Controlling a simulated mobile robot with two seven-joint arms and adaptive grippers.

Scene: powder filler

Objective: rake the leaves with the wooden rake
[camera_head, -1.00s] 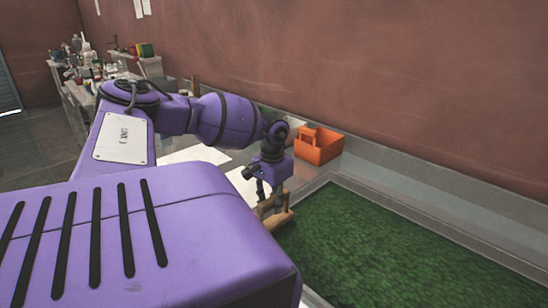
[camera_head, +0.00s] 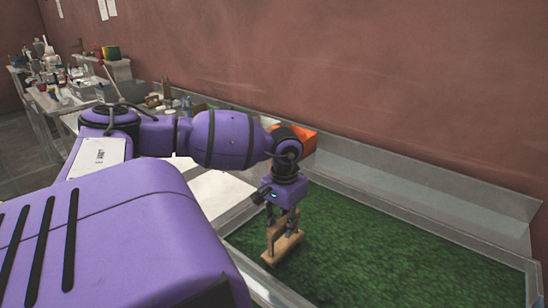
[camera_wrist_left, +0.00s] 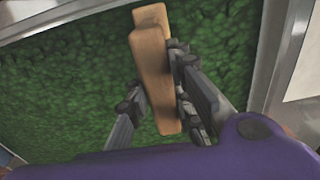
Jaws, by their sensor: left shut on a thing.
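The wooden rake (camera_head: 287,247) is a light tan block piece held low at the left part of the green leaves (camera_head: 385,255). The leaves fill a wide shallow tray with a grey rim (camera_head: 480,236). My left gripper (camera_head: 283,223) points down and is shut on the rake's upper part. In the left wrist view the rake (camera_wrist_left: 152,60) stands between the gripper's fingers (camera_wrist_left: 160,95), over the leaves (camera_wrist_left: 70,90). Whether the rake touches the leaves is not clear. My right gripper is not in view.
An orange box (camera_head: 304,139) sits behind my left wrist, by the wall. A pale sheet (camera_head: 222,192) lies left of the tray. A cluttered bench (camera_head: 60,92) stands at the far left. A raised ledge runs along the wall.

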